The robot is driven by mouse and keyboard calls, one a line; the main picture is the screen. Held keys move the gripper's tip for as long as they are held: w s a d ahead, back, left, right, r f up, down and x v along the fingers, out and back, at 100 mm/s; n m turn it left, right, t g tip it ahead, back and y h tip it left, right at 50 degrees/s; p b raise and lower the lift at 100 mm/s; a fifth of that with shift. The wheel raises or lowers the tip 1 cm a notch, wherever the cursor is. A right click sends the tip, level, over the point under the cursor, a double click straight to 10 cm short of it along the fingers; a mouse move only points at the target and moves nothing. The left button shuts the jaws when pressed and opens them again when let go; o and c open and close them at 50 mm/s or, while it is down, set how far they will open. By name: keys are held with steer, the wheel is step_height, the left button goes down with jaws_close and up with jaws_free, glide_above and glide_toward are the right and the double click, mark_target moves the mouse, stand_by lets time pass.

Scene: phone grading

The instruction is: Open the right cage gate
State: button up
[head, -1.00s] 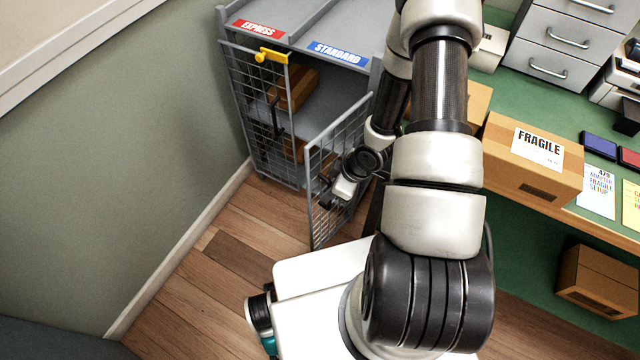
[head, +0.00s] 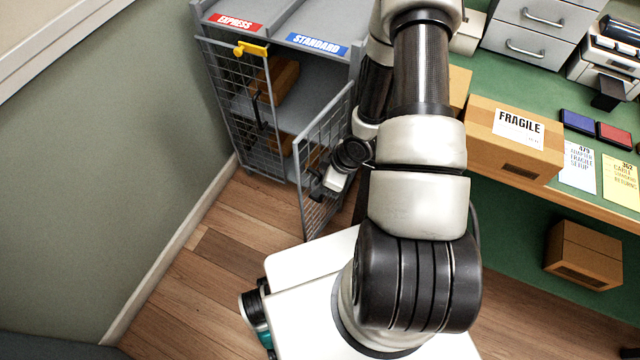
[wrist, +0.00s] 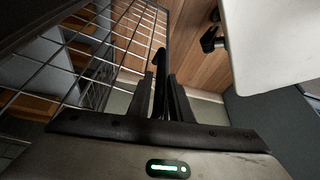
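The right cage gate (head: 321,150), a grey wire-mesh panel under the blue STANDARD label (head: 318,45), stands swung outward from the cage, so its bay is open at the front. My gripper (head: 318,188) is at the gate's outer edge, low on the panel. In the wrist view the mesh gate (wrist: 125,35) fills the upper left, and my gripper's dark fingers (wrist: 163,98) sit close on either side of a black upright handle (wrist: 160,62). The exact contact is dark and hard to see. The left gate (head: 240,120), with a yellow latch (head: 250,48) and black handle, is closed.
Brown boxes (head: 275,80) sit inside the cage. A green workbench with a FRAGILE box (head: 513,140) stands to the right, with another box (head: 583,254) beneath. A green wall (head: 110,170) bounds the left. Wooden floor (head: 235,235) is clear before the cage.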

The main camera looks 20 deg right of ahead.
steer(key=s+d+r+p, duration=0.2)
steer(key=s+d+p, duration=0.1)
steer(key=s+d, duration=0.5)
steer(key=d, duration=0.2)
steer(key=shift+d+r, duration=0.3)
steer(key=shift+r, duration=0.05)
steer(key=shift+w+r, duration=0.1)
